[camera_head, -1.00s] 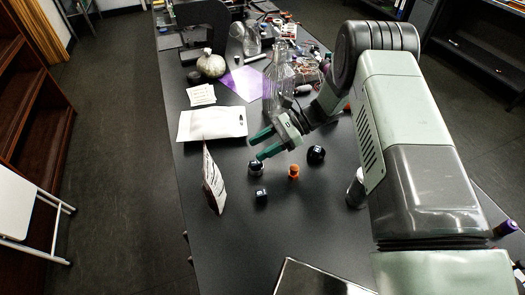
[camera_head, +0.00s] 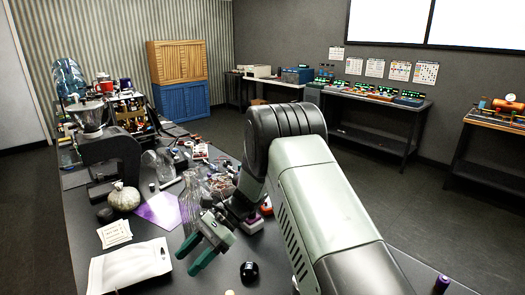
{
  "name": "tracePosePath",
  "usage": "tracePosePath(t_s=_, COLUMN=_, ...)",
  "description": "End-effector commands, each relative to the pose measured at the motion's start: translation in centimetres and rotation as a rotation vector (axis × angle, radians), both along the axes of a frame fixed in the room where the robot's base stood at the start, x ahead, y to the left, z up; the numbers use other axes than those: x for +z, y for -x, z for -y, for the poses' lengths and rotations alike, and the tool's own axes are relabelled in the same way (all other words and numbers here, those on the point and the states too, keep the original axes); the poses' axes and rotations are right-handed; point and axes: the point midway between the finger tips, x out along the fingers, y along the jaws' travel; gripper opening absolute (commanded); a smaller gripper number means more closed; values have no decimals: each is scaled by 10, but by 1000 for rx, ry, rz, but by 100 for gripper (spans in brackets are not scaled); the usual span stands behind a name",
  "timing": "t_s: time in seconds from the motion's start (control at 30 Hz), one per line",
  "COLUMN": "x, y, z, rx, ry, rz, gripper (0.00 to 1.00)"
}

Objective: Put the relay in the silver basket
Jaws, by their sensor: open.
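My gripper (camera_head: 195,254) has green fingers spread apart, with nothing between them, over the dark table beside the white pouch. I cannot pick out a relay among the small items on the table. I cannot make out a silver basket for certain; a cluttered, wire-like shape (camera_head: 222,176) behind my gripper is partly hidden by my arm.
A clear glass bottle (camera_head: 192,196) stands just behind my gripper. A white pouch (camera_head: 130,267), a pale gourd (camera_head: 123,198) and a purple sheet (camera_head: 160,210) lie to the left. A black round object (camera_head: 249,271) is at the front. Benches with devices line the wall.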

Motion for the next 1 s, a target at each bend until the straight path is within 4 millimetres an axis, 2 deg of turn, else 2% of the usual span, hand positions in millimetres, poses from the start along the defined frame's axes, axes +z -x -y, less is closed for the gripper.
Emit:
tracePosePath(t_s=0.03, x=25, y=-4, z=9, rx=13, ry=3, rz=63, gripper=52)
tracePosePath(t_s=0.2, x=95, y=-2, z=52, rx=77, ry=41, rz=288, gripper=52)
tracePosePath(t_s=0.37, x=153, y=12, z=96, rx=141, ry=91, rz=500, gripper=52)
tracePosePath(t_s=0.5, x=196, y=34, z=135, rx=198, ry=146, rz=682, gripper=52)
tracePosePath(t_s=0.7, x=242, y=74, z=191, rx=287, ry=246, rz=934, gripper=52)
tracePosePath(t_s=0.8, x=259, y=97, z=217, rx=336, ry=306, rz=1054, gripper=52)
tracePosePath(t_s=1.0, x=279, y=145, z=265, rx=438, ry=446, rz=1278, gripper=52)
